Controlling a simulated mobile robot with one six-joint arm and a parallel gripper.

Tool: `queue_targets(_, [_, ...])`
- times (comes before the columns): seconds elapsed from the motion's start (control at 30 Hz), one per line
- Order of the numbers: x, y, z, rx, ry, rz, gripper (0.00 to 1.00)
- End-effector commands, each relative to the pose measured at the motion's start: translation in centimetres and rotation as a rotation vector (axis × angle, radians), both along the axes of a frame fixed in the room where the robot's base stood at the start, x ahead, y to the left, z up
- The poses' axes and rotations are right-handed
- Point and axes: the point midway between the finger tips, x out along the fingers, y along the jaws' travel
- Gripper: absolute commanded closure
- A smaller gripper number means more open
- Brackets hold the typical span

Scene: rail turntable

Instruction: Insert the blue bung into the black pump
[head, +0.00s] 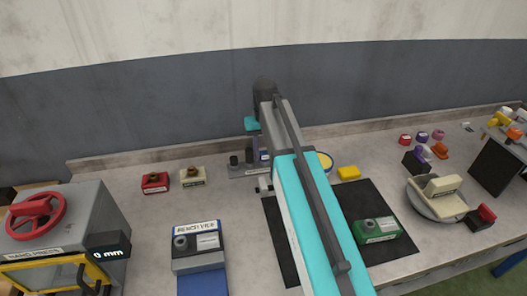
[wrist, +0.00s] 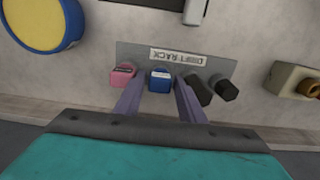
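A small blue piece (wrist: 160,80) with a pale label stands in a grey rack marked DRIFT RACK (wrist: 133,52), between a pink piece and two black ones. I cannot tell whether it is the blue bung. My gripper (wrist: 160,82) has its two purple-grey fingers apart, one on each side of the blue piece, with gaps visible. In the head view the arm hides most of the rack (head: 240,171). No black pump can be named with certainty; a small black block (head: 412,163) stands at the right beside a purple piece.
Red (head: 156,182) and cream (head: 192,177) blocks stand left of the rack. A press (head: 85,225) is at far left, a bench vice (head: 197,240) in front. A green block (head: 377,230) lies on a black mat (head: 290,245). A turntable (head: 425,205) stands right. A wall is behind.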

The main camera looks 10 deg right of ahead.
Motion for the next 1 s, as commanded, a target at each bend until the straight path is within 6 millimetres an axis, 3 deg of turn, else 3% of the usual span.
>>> queue_targets(0.37, [-0.01, -0.06, -0.23, 0.000, 0.000, -0.001, 0.64])
queue_targets(0.57, [-0.01, -0.08, -0.22, 0.000, 0.000, -0.001, 0.95])
queue_targets(0.6, [-0.01, -0.09, -0.22, 0.000, 0.000, -0.001, 0.77])
queue_targets(0.73, [-0.01, -0.10, -0.22, 0.000, 0.000, -0.001, 0.99])
queue_targets(1.0, [-0.01, -0.10, -0.04, 0.000, 0.000, -0.001, 1.00])
